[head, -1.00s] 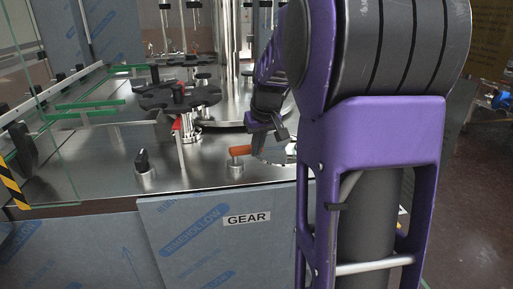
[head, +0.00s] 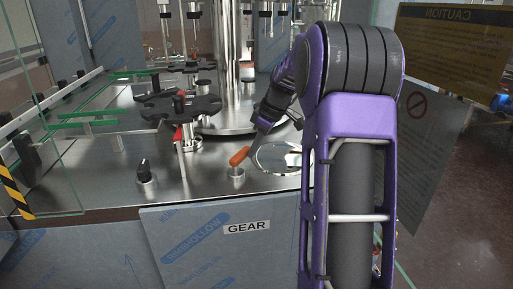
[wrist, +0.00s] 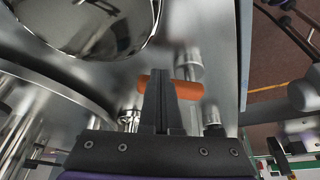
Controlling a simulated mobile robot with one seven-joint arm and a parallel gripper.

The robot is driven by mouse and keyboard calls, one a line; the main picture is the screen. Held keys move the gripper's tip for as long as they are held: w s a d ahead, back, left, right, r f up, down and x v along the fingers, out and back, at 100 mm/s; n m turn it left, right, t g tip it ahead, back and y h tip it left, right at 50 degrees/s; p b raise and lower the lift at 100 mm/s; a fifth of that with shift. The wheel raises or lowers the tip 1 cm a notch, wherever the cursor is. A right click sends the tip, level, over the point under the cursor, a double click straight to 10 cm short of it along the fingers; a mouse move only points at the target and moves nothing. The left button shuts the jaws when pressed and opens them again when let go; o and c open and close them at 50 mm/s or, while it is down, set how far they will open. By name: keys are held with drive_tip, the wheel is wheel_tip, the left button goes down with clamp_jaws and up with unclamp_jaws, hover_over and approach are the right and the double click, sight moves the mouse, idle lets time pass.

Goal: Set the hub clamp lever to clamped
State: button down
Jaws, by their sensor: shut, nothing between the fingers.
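An orange lever handle (head: 239,156) sits on a short metal post (head: 236,173) near the front edge of the machine deck; I take it to be the hub clamp lever. In the head view the handle points up and to the right. My gripper (head: 252,146) reaches down to the handle's right end. In the wrist view my gripper (wrist: 160,74) is shut and empty, its fingers in front of the orange handle (wrist: 187,90) and covering part of it. It is at or against the handle; contact is unclear. No clamped marking is readable.
A black knob (head: 143,170) stands left of the lever. A red-topped post (head: 179,137) and dark star wheels (head: 178,105) are behind it. A round shiny plate (head: 280,157) lies right of the lever. A panel marked GEAR (head: 247,227) is below the deck edge.

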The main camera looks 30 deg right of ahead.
sight(243, 148)
drive_tip(key=n, duration=0.1)
drive_tip(key=w+n+p, duration=0.1)
drive_tip(key=w+n+g+p, duration=0.1)
drive_tip(key=shift+a+r+n+y, duration=0.15)
drive_tip(key=shift+a+n+y, duration=0.15)
drive_tip(key=shift+y, duration=0.1)
drive_tip(key=shift+w+a+n+g+p, duration=0.3)
drive_tip(key=shift+w+n+p, duration=0.15)
drive_tip(key=shift+n+p, duration=0.45)
drive_tip(key=shift+w+a, duration=0.1)
drive_tip(key=shift+w, duration=0.05)
drive_tip(key=shift+w+a, duration=0.1)
drive_tip(key=shift+w, duration=0.05)
drive_tip(key=shift+f, duration=0.2)
